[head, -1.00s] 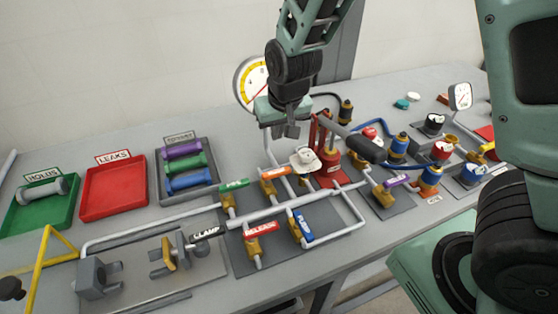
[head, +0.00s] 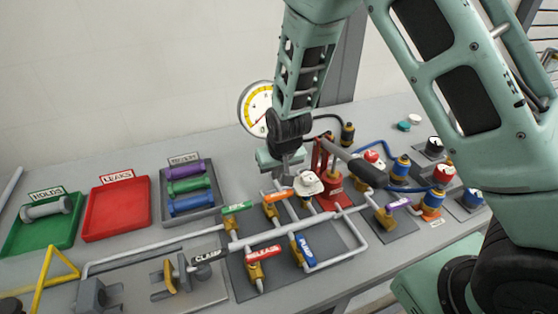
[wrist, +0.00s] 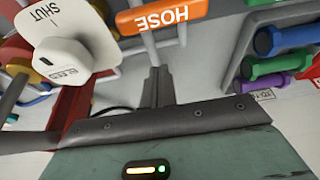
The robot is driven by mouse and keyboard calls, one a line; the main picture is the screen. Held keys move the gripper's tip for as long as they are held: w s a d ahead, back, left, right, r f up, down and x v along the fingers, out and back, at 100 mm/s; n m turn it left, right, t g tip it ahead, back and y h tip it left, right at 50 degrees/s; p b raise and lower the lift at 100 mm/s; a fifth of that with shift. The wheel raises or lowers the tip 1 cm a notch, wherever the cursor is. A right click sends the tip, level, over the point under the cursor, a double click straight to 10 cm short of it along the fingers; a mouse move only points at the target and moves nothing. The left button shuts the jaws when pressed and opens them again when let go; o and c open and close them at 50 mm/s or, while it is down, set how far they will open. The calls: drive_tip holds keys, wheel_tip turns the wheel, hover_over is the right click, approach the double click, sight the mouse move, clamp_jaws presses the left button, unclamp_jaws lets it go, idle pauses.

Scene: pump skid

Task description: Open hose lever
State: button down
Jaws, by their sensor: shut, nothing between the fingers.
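The hose lever is an orange handle (head: 277,195) on a brass valve in the head view. In the wrist view, the orange lever (wrist: 165,17) shows its HOSE label upside down at the top. My gripper (head: 285,178) is shut and empty, with its fingertips just above and behind the lever in the head view. In the wrist view, the closed fingers (wrist: 157,75) point toward the lever, close to its near edge. I cannot tell whether they touch it.
Green (head: 237,208), red (head: 264,253) and blue (head: 305,249) levers are close by. A gauge (head: 257,108) stands behind.

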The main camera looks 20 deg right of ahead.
sight(279, 198)
drive_tip(key=shift+s+f+p, duration=0.15)
drive_tip(key=shift+f+p, duration=0.15)
drive_tip(key=shift+f, duration=0.05)
drive_tip(key=shift+s+p, duration=0.45)
drive_tip(key=shift+s, duration=1.25)
